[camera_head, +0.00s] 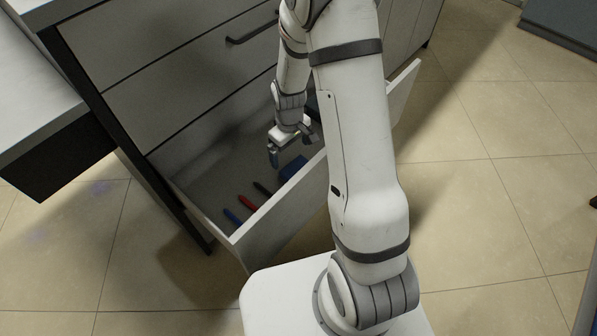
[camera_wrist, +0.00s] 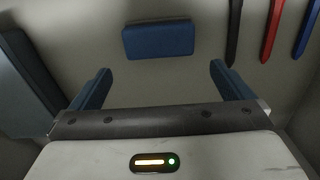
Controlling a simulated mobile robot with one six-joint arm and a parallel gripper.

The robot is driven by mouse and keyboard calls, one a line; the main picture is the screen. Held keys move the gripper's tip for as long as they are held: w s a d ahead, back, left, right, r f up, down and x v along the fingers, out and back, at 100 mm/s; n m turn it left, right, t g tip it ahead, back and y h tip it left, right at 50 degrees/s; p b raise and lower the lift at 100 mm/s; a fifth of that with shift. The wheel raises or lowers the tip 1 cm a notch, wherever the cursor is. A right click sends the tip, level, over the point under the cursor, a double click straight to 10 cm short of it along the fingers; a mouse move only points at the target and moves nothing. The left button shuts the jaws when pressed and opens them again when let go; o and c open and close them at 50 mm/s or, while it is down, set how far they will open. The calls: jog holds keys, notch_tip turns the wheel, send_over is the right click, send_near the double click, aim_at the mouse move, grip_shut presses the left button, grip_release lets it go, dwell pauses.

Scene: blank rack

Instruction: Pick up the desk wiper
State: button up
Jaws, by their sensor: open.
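A blue block, which looks like the desk wiper (camera_wrist: 158,39), lies flat on the drawer floor. In the head view the wiper (camera_head: 293,167) is just beyond my gripper's tips, near the drawer's front panel. My gripper (camera_head: 292,148) points down into the open drawer, with its fingers apart and nothing between them. In the wrist view the fingers of my gripper (camera_wrist: 160,84) are spread wider than the wiper. The wiper appears ahead of the fingertips, roughly centred between them, and not touching them.
A black pen (camera_wrist: 235,32), a red pen (camera_wrist: 272,30) and a blue pen (camera_wrist: 307,30) lie to the right of the wiper. A dark blue-grey object (camera_wrist: 30,85) stands close on the left. The drawer's front panel (camera_head: 280,212) and walls enclose the space.

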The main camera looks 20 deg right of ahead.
aim_at(292, 163)
notch_tip(292, 163, down, 7)
jog(key=b, duration=0.2)
jog(key=shift+s+d+f+b, duration=0.1)
jog(key=shift+b, duration=0.25)
jog(key=shift+c, duration=0.2)
jog(key=c, duration=0.8)
